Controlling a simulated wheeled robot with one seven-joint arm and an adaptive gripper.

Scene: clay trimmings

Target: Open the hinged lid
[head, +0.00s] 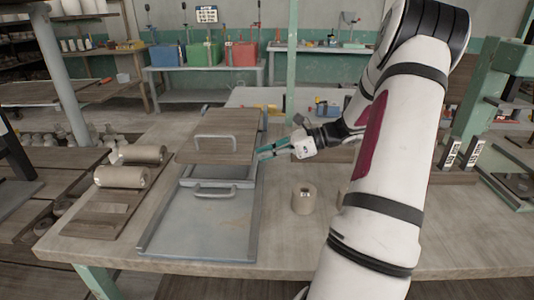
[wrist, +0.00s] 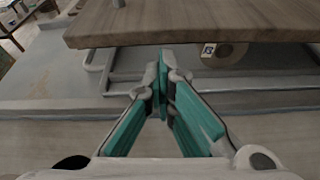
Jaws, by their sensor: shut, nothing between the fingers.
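The hinged lid (head: 222,125) is a brown wooden board with a metal handle (head: 215,143), on a grey metal box (head: 185,222) on the table. In the wrist view the edge of the lid (wrist: 190,35) spans the top, with a gap between it and the grey frame below. The lid looks partly raised; its hinge cannot be made out. My gripper (head: 265,153) is at the lid's right edge. In the wrist view its teal fingers (wrist: 163,80) are closed together, empty, with tips just below the lid's edge. Whether they touch it is unclear.
A clay-coloured roll (head: 304,199) stands upright on the table (head: 290,245) right of the box. Two rolls (head: 122,177) lie on a board at the left. A labelled round piece (wrist: 222,52) shows beneath the lid.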

